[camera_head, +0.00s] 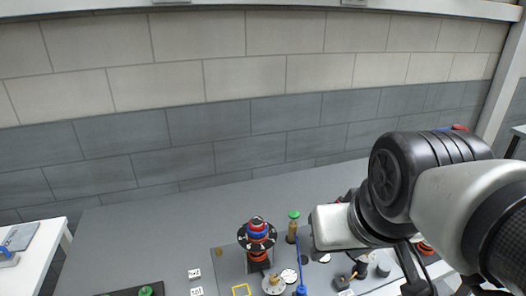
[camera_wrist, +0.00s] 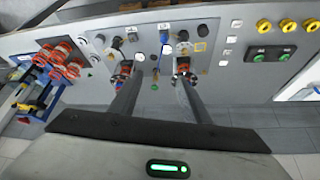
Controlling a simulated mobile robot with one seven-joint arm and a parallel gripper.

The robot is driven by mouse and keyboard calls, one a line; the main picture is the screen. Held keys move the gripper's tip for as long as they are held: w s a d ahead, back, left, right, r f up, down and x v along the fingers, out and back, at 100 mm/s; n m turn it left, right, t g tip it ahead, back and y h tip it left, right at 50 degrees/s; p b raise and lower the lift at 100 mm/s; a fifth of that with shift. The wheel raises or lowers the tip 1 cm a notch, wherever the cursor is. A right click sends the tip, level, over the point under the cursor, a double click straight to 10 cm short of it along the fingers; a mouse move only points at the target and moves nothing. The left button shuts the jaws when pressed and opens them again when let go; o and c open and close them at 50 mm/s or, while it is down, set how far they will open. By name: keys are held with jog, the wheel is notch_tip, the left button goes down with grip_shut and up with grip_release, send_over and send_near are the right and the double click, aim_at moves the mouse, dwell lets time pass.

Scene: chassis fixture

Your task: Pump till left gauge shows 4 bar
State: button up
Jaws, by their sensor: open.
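In the head view my arm comes in from the right and the fingers cannot be made out. Small white round faces that look like gauges stand on the panel, one on the left (camera_wrist: 140,57) and one on the right (camera_wrist: 166,49). A similar white dial (camera_head: 288,275) shows in the head view. Their readings are too small to tell. A red and dark part (camera_wrist: 183,68) lies near the right fingertip. I cannot tell which part is the pump.
A red, blue and black stacked device (camera_head: 257,236) and a green-topped brass post (camera_head: 293,228) stand on the grey table (camera_head: 140,235). In the wrist view, red wheels (camera_wrist: 70,62) crowd the left; green buttons (camera_wrist: 258,57) and yellow rings (camera_wrist: 263,25) are at right.

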grip_shut()
dwell(1.7)
